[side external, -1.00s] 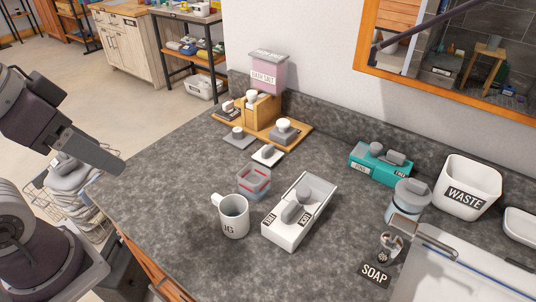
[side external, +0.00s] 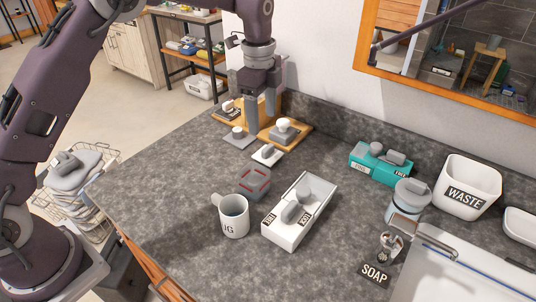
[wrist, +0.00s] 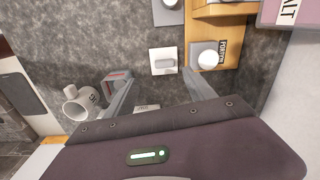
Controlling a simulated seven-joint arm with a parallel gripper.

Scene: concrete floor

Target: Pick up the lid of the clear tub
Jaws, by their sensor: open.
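The clear tub (side external: 255,184) with red marks stands open on the grey counter; it also shows in the wrist view (wrist: 116,78), partly behind a finger. Beyond it lies a small white square lid (side external: 267,154) with a grey knob, and farther back a grey square lid (side external: 238,138) with a knob. I cannot tell for sure which belongs to the tub. My gripper (side external: 261,131) points down, open and empty, above the counter near both lids. In the wrist view the white lid (wrist: 164,61) appears just ahead of the gap between my fingertips (wrist: 160,76).
A white mug (side external: 233,216) and white box (side external: 285,233) stand nearer. A teal box (side external: 370,165) and waste bin (side external: 469,188) are right. The front-left counter is clear.

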